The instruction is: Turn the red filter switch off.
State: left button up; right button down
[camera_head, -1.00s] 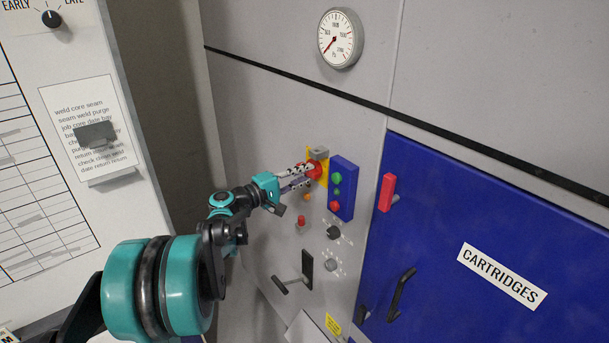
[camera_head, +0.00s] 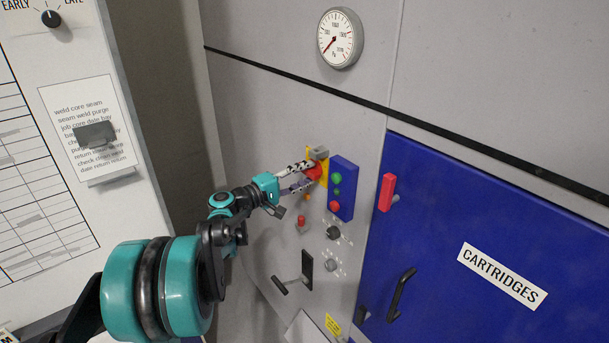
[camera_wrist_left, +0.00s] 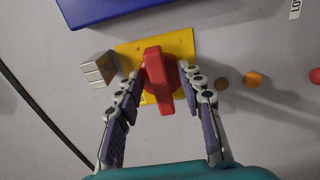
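The red filter switch (camera_wrist_left: 158,80) is a red bar handle on a round red base, mounted on a yellow plate (camera_wrist_left: 183,45). In the wrist view the bar lies nearly along the line of my fingers, slightly tilted. In the head view the red switch (camera_head: 314,171) is partly hidden by my fingers. My left gripper (camera_wrist_left: 164,78) is open, with one finger on each side of the bar. The left fingertip is very close to the bar; I cannot tell whether it touches. My right gripper is not in view.
A grey block (camera_head: 319,153) sits beside the yellow plate. A blue button box (camera_head: 343,188) is just right of the switch. Below are a small red push button (camera_head: 301,222), dark knobs (camera_head: 333,232) and a lever (camera_head: 307,268). A blue cartridges door (camera_head: 450,220) stands at the right.

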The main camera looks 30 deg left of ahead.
pick_arm(q)
jog(key=v, duration=1.2)
jog(key=shift+d, duration=0.1)
jog(key=s+d+f+m+g+y+b, duration=0.1)
jog(key=d+f+m+g+b, duration=0.15)
jog(key=d+f, duration=0.5)
jog(key=s+d+f+m+g+b, duration=0.2)
jog(key=d+f+g, duration=0.2)
jog(key=d, duration=0.7)
jog(key=s+d+f+m+g+y+b, duration=0.1)
jog(key=s+d+f+m+y+b, duration=0.1)
jog(key=s+f, duration=0.5)
jog(key=s+d+f+m+g+y+b, duration=0.2)
jog(key=s+d+f+m+y+b, duration=0.1)
jog(key=s+f+m, duration=0.4)
jog(key=shift+d+y, duration=0.5)
jog(key=shift+d, duration=0.4)
